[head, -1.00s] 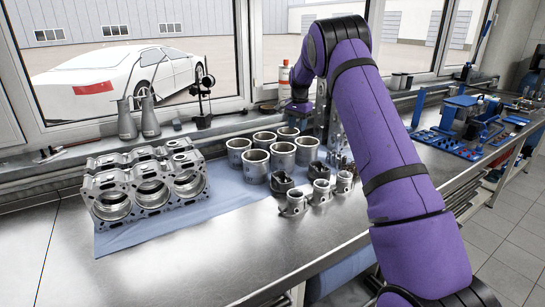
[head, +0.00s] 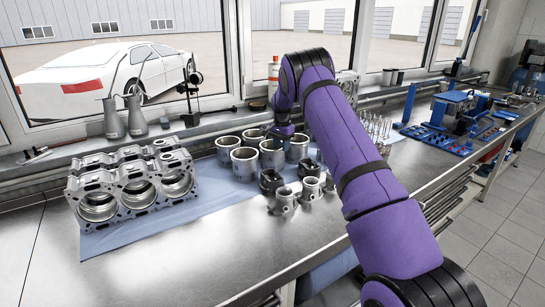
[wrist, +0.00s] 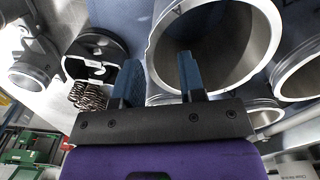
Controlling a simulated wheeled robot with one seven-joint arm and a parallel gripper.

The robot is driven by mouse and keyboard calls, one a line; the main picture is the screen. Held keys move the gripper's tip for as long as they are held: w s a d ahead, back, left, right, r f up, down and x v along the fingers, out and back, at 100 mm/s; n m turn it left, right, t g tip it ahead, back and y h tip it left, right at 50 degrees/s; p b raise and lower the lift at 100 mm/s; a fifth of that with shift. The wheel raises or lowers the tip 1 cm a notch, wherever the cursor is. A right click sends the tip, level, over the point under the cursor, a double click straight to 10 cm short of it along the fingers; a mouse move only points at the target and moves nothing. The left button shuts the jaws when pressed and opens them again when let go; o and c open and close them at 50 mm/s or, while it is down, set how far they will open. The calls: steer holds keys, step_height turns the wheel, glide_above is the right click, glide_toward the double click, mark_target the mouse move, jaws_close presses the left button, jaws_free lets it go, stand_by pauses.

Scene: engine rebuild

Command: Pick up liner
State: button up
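Several grey metal liners, open cylinders standing upright, are grouped on the blue cloth in the head view; one is the front liner (head: 245,165), another the middle liner (head: 272,155). My gripper (head: 282,131) is over the back of this group, its tips mostly hidden in the head view. In the wrist view my gripper (wrist: 160,72) is open and empty, with two blue fingertips apart. A large liner (wrist: 153,52) lies beneath it. The right fingertip overlaps the liner's opening and the left one is outside its rim. I cannot tell how high the tips are.
The engine block (head: 135,190) stands left on the blue cloth (head: 205,205). Pistons (head: 285,200) stand in front of the liners, close to the gripper in the wrist view. Valves and springs (head: 375,128) and blue tools (head: 440,140) are further right. The bench front (head: 200,265) is clear.

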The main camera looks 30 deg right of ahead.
glide_above(281, 170)
steer(key=f, duration=0.4)
steer(key=shift+w+d+f, duration=0.2)
jaws_close()
steer(key=shift+r, duration=0.15)
